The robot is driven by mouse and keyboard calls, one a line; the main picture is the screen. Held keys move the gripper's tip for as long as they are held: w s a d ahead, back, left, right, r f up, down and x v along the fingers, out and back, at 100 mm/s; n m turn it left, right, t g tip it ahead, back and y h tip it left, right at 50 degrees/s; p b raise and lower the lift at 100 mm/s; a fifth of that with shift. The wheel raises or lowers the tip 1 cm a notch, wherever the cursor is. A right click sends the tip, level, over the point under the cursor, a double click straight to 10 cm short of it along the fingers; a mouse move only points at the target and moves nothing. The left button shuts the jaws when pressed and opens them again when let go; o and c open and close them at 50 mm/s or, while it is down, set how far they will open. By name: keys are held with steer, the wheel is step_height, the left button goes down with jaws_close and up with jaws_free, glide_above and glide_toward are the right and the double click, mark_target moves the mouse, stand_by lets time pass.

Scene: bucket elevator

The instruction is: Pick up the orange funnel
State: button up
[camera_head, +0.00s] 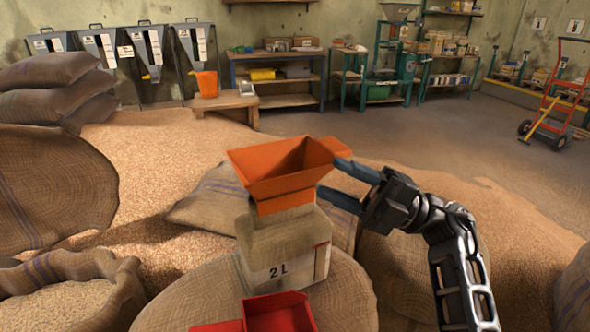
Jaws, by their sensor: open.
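The orange funnel (277,181) sits mouth up on top of a beige jug (283,248) marked "2 L", near the middle of the head view. The funnel's mouth looks empty. My gripper (341,181) is just right of the funnel, with its two fingers apart and pointing left. The upper fingertip is close to the funnel's right rim; I cannot tell whether it touches. The lower finger is beside the funnel's lower right side. Nothing is held between the fingers. The funnel's spout is hidden in the jug.
The jug stands on a burlap sack (352,290), with a red tray or scoop (280,312) in front. Full sacks (60,85) and loose grain (165,150) lie left. An orange bucket (207,84) is on a low bench (228,104) behind.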

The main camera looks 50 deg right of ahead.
mark_target(339, 146)
steer(key=d+g+h, duration=0.3)
steer(key=d+h, duration=0.1)
steer(key=d, duration=0.8)
steer(key=shift+n, duration=0.3)
steer(key=shift+r+x, duration=0.15)
steer(key=shift+x, duration=1.6)
steer(key=shift+r+x, duration=0.15)
steer(key=shift+x, duration=1.65)
steer(key=shift+s+a, duration=0.1)
steer(key=shift+c, duration=0.3)
jaws_close()
